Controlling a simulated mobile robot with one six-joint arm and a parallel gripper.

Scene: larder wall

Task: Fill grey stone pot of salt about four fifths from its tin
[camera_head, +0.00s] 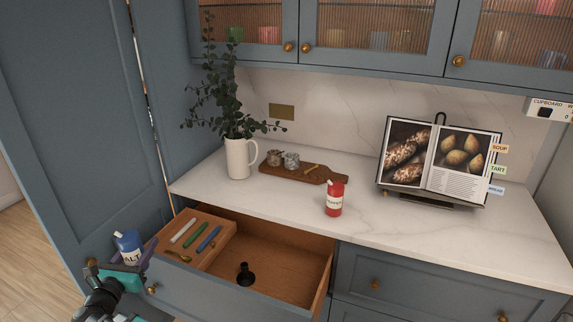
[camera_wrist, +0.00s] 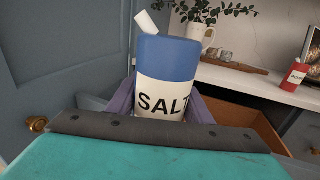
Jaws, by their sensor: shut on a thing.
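The salt tin (camera_head: 128,243) is blue with a white label reading SALT. My gripper (camera_head: 124,266) is shut on it and holds it roughly upright at the left, beside the open drawer. In the wrist view the tin (camera_wrist: 166,75) stands between the purple fingers, and a white spout sticks up at its top left. The grey stone pot (camera_head: 291,161) stands on a wooden board (camera_head: 325,175) on the counter, far from my gripper. Its contents are too small to tell.
A browner pot (camera_head: 274,157) stands left of the grey one. A white jug (camera_head: 237,160) with leafy stems is close by. A red tin (camera_head: 334,199) stands nearer the counter's front. The open drawer (camera_head: 290,250) juts out below. A cookbook (camera_head: 438,160) stands at right.

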